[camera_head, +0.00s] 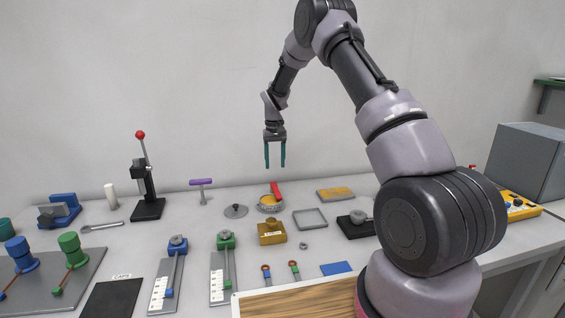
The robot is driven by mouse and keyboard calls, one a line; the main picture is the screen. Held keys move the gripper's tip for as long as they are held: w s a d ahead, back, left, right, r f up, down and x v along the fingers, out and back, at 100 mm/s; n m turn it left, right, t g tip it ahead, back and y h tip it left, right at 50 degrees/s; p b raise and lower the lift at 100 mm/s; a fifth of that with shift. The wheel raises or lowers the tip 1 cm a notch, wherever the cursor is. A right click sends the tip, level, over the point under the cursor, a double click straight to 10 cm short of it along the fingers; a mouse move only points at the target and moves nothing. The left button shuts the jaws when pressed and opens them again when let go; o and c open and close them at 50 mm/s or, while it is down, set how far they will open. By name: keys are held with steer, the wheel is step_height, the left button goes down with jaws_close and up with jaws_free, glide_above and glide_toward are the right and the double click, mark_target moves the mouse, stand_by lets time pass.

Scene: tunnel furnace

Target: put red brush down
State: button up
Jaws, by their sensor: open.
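A red-handled item, which looks like the red brush (276,188), stands tilted in or against a round grey dish (261,208) with yellow-orange contents near the back of the table. Its lower end is hidden in the dish. My gripper (275,164) points straight down above it, a little apart from the handle. Its two green fingers are spread, with nothing between them.
A grey lid (236,211) lies left of the dish and a square frame (310,219) right of it. A brass block (271,233) sits in front. A purple-topped tool (201,183) and a red-knobbed press (146,190) stand to the left. The air around my gripper is clear.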

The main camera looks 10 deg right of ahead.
steer(key=s+d+r+m+t, duration=0.1)
steer(key=s+r, duration=0.4)
steer(key=r, duration=0.3)
steer(key=s+d+r+t+y, duration=0.1)
steer(key=s+r, duration=0.3)
steer(key=r, duration=0.4)
steer(key=s+d+r+m+t, duration=0.1)
steer(key=s+d+r, duration=0.1)
steer(key=s+r, duration=0.45)
steer(key=s+d+r+m+t, duration=0.1)
steer(key=s+r, duration=0.3)
steer(key=s, duration=0.8)
steer(key=s+r+m+t+y, duration=0.1)
steer(key=s+r+t, duration=0.2)
steer(key=s, duration=1)
steer(key=shift+s+d+r, duration=0.15)
steer(key=shift+d+r, duration=0.25)
steer(key=shift+r, duration=0.25)
